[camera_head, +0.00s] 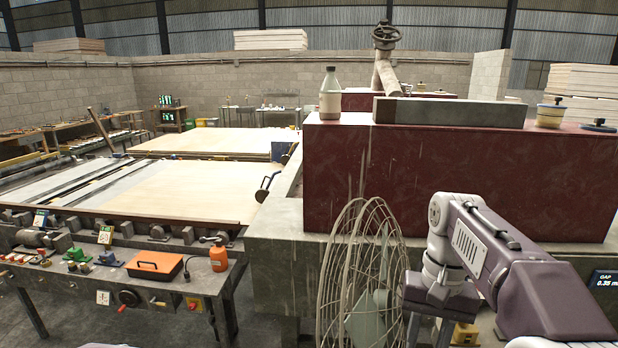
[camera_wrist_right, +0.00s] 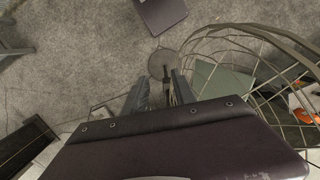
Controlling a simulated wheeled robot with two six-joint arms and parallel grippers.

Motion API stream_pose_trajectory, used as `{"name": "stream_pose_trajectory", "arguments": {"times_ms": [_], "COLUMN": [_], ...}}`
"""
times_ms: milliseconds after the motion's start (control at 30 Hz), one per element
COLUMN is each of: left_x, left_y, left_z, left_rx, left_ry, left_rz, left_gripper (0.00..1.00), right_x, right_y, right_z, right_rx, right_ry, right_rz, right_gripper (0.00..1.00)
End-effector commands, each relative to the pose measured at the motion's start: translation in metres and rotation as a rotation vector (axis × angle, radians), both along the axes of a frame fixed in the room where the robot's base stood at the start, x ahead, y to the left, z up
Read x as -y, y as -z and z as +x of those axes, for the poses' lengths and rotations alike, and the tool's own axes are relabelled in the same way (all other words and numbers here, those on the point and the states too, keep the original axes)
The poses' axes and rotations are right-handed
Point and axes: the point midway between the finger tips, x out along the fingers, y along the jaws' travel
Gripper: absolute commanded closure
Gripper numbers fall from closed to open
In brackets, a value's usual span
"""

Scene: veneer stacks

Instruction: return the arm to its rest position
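My right arm (camera_head: 500,265) enters the head view from the lower right, bends at an elbow and points down beside the wire fan (camera_head: 362,275). Its lower end is partly cut off by the frame's bottom edge. In the right wrist view my right gripper (camera_wrist_right: 162,80) points down towards the grey floor (camera_wrist_right: 80,60). Its two fingers stand apart with nothing held between them. A round disc with a dark post shows below and between the fingers. My left gripper is in neither view.
The fan's wire cage (camera_wrist_right: 250,60) is close on the right of the gripper. A dark red block (camera_head: 450,180) stands behind the arm, bearing a bottle (camera_head: 330,98) and a grey bar (camera_head: 450,112). A workbench (camera_head: 60,285) with tools and an orange case (camera_head: 154,265) is at left.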

Motion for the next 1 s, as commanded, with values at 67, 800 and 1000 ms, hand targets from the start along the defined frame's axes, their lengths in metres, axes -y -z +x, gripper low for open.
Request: {"name": "stream_pose_trajectory", "arguments": {"times_ms": [67, 800, 1000], "left_x": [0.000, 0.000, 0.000], "left_y": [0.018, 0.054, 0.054], "left_z": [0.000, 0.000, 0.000], "left_rx": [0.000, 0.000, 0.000], "left_ry": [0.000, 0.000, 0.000], "left_rz": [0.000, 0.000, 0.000], "left_gripper": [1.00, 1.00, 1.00], "right_x": [-0.008, -0.025, -0.025], "right_y": [0.040, 0.259, 0.259], "right_z": [-0.010, -0.067, -0.067], "right_rx": [-0.022, 0.233, 0.233], "right_ry": [-0.030, -0.301, -0.299], "right_rz": [0.001, -0.042, -0.042], "right_gripper": [0.67, 0.67, 0.67]}}
